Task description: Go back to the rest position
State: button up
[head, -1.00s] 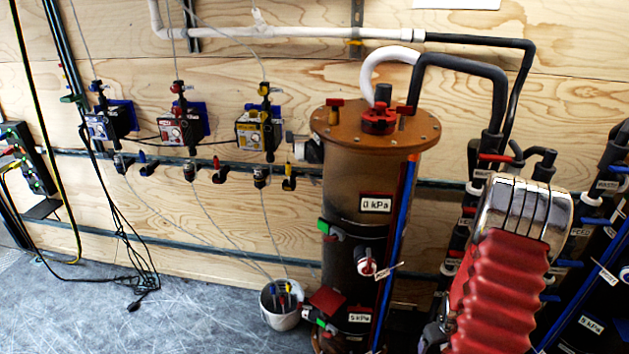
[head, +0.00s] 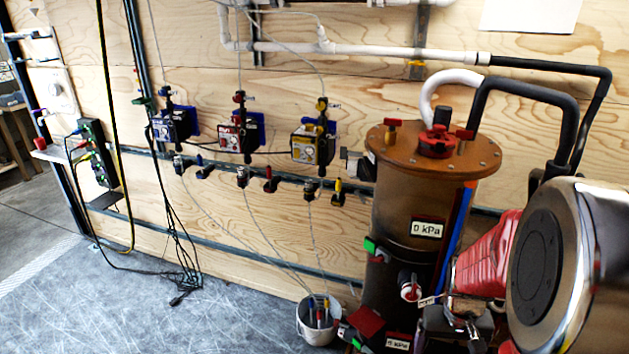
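My arm shows at the right edge of the head view, with a large chrome joint close to the camera and a red ribbed sleeve behind it. Metal parts of the arm show below the sleeve, in front of the lower tank area. I cannot make out any gripper fingers, so whether they are open or shut does not show. The arm overlaps the right side of the brown filter tank (head: 415,200); I cannot tell the gap between them.
Three dosing pumps, blue (head: 174,125), red (head: 241,132) and yellow (head: 313,146), hang on the plywood wall. A white bucket (head: 318,333) holding several coloured tube ends stands left of the tank. Black cables (head: 180,270) hang to the floor.

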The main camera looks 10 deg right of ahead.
jog(key=s+a+r+n+t, duration=0.2)
jog(key=a+r, duration=0.8)
jog(key=a, duration=0.1)
jog(key=s+a+r+n+t, duration=0.2)
jog(key=a+r+t, duration=0.1)
jog(key=a+r, duration=0.8)
jog(key=shift+n+t+y, duration=0.3)
jog(key=shift+y, duration=0.1)
jog(key=shift+s+f, duration=0.1)
